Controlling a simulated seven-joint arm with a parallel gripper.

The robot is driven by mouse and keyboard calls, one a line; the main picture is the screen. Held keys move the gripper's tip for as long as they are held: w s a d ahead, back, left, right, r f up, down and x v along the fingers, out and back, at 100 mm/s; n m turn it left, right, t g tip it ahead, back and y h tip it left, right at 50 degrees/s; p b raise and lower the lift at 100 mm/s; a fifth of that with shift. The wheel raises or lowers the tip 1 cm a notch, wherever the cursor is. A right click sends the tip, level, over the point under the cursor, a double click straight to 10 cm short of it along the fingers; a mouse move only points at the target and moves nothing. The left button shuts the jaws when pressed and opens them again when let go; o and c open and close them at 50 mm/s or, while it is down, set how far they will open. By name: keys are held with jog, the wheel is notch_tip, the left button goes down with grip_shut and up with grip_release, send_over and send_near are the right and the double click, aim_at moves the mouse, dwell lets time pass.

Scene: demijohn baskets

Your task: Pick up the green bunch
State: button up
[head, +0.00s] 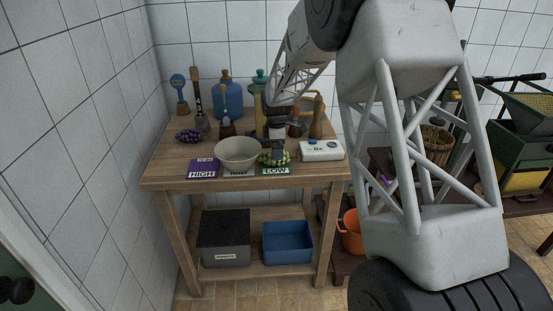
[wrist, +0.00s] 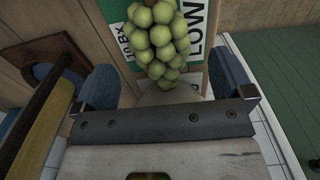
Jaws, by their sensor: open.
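The green bunch (head: 266,160) is a cluster of round green grapes on a green card marked LOW (head: 275,170), at the front of the wooden table (head: 165,172). In the wrist view the green bunch (wrist: 157,38) lies over the card (wrist: 197,22), its narrow end toward my gripper. My gripper (head: 277,152) points down just above and behind the bunch, partly hiding it in the head view. In the wrist view my gripper (wrist: 164,80) is open and empty, its blue-grey fingers apart, with the bunch's narrow end in line with the gap. Contact cannot be told.
A beige bowl (head: 238,152) stands just left of the bunch. A purple card marked HIGH (head: 203,168) and a purple bunch (head: 188,136) are farther left. A white device (head: 321,150) sits to the right. A blue demijohn (head: 228,98) and other vessels stand behind.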

jog(key=shift+f, duration=0.1)
jog(key=shift+f, duration=2.5)
jog(key=c, duration=1.1)
